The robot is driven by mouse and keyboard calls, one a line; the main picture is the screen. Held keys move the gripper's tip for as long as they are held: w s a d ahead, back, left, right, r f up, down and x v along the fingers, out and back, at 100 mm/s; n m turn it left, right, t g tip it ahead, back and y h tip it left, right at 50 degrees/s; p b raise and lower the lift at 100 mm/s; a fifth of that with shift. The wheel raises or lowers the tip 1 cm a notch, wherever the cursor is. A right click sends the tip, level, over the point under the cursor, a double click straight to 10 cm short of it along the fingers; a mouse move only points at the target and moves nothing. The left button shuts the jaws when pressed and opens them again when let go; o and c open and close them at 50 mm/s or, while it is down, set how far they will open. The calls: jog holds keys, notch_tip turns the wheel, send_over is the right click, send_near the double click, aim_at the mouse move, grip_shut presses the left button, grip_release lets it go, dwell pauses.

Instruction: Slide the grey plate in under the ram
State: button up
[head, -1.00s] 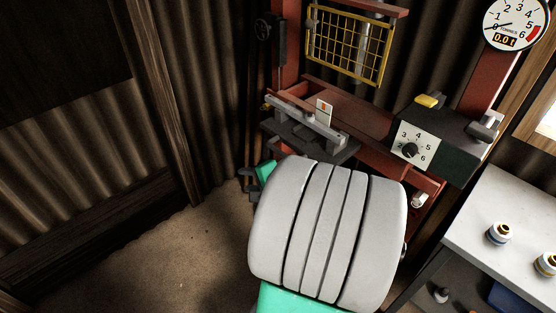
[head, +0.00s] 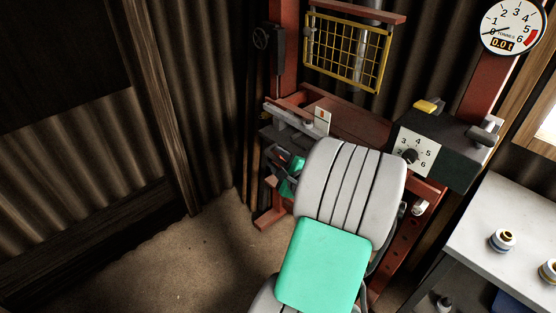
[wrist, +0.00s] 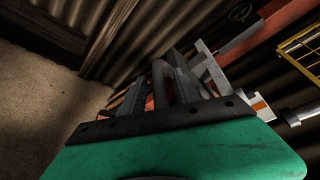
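A dark grey slab, which seems to be the grey plate (head: 272,143), sits at the left front of the red press. A light grey bar (head: 290,119) lies just above it; whether the two are one piece I cannot tell. The bar also shows in the wrist view (wrist: 213,72). A shiny upright cylinder, perhaps the ram (head: 370,14), shows behind the yellow guard. My gripper (head: 280,160) is low beside the slab, partly hidden by my arm. In the wrist view its dark fingers (wrist: 163,84) reach close to the bar. Their grip is unclear.
A dark control box with a dial (head: 415,152) is on the right, beside a white bench (head: 485,215) holding small ringed parts. The gauge (head: 515,25) reads about zero. Floor at left is clear.

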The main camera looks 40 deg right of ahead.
jog(key=shift+c, duration=0.4)
grip_shut()
dwell(0.9)
